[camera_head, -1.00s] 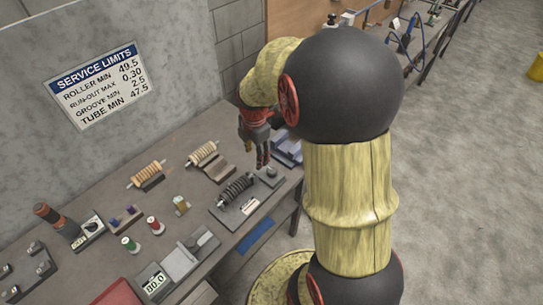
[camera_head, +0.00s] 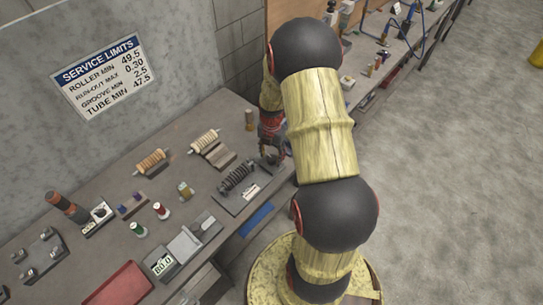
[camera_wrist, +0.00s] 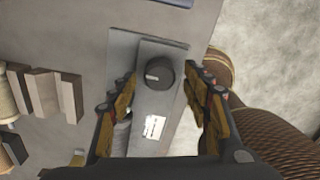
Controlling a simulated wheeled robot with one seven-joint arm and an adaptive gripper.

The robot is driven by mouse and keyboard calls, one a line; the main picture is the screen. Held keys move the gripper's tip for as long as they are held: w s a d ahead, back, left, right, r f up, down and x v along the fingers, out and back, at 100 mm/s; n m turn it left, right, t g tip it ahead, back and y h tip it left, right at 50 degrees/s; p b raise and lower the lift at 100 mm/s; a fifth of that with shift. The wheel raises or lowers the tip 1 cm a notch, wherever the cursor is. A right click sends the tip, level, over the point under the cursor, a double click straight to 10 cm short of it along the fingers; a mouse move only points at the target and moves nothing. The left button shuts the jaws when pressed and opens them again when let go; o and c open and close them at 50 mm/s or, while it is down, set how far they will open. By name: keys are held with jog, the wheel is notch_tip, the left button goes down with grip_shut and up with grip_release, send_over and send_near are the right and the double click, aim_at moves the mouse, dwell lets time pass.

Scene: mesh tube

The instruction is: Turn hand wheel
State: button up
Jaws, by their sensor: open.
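The hand wheel (camera_wrist: 160,73) is a small dark round knob with a pale mark. In the wrist view it sits on a grey base plate (camera_wrist: 122,60), between my open fingers and a little beyond their tips. My gripper (camera_wrist: 162,92) is open and empty, with one finger on each side of the knob; I cannot tell whether either touches it. In the head view my gripper (camera_head: 272,140) is over the right end of the fixture that carries a dark ribbed roller (camera_head: 237,177). The knob is mostly hidden there by my gripper.
Two tan rollers on stands (camera_head: 153,161) (camera_head: 205,141) lie behind the fixture. The bench's right edge is close to the fixture.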

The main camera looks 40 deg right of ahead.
jog(key=shift+f, duration=0.3)
jog(key=shift+c, duration=0.4)
jog(key=c, duration=1.1)
jog(key=shift+m, duration=0.4)
